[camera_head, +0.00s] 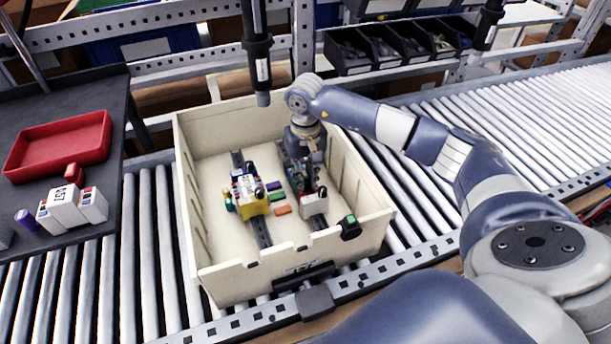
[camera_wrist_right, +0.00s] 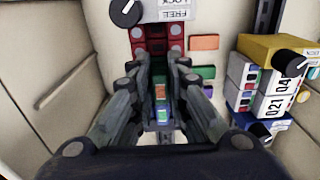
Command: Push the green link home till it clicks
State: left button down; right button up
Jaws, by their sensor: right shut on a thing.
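My right gripper (camera_wrist_right: 161,92) reaches down into the cream crate, and in the head view (camera_head: 305,165) it is over the right-hand rail. Its fingers are closed on a small part with green on it, which looks like the green link (camera_wrist_right: 161,91). The fingers hide most of it, and I cannot tell how far it is seated. A red-and-grey module (camera_wrist_right: 155,42) with a black knob (camera_wrist_right: 125,12) and a plate reading LOCK and FREE lies just beyond the fingertips; it also shows in the head view (camera_head: 313,203). My left gripper is not in view.
The crate (camera_head: 222,281) stands on a roller conveyor (camera_head: 150,255). A yellow-and-white module (camera_head: 252,203) sits on the left rail. Orange (camera_head: 283,210), green (camera_head: 277,197) and purple (camera_head: 274,186) flat pieces lie between the rails. A screwdriver (camera_head: 258,60) hangs above the crate's back edge.

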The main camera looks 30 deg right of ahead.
jog(key=shift+s+a+f+g+b, duration=0.15)
jog(key=shift+s+f+b, duration=0.15)
jog(key=shift+f, duration=0.35)
jog(key=shift+s+a+f+g+b, duration=0.1)
jog(key=shift+s+f+g+b, duration=0.1)
jog(key=shift+s+f, duration=0.35)
jog(key=shift+w+f, duration=0.1)
jog(key=shift+w, duration=0.05)
dwell(0.6)
jog(key=o, duration=0.9)
jog(key=shift+w+d+f, duration=0.15)
jog(key=shift+w+f, duration=0.15)
jog(key=shift+w, duration=0.1)
jog(key=shift+s+d+r, duration=0.1)
jog(key=shift+d+r, duration=0.05)
jog(key=shift+d, duration=0.05)
jog(key=shift+r, duration=0.15)
jog(key=r, duration=1.2)
jog(key=shift+w+a+r, duration=0.1)
jog(key=shift+w, duration=0.3)
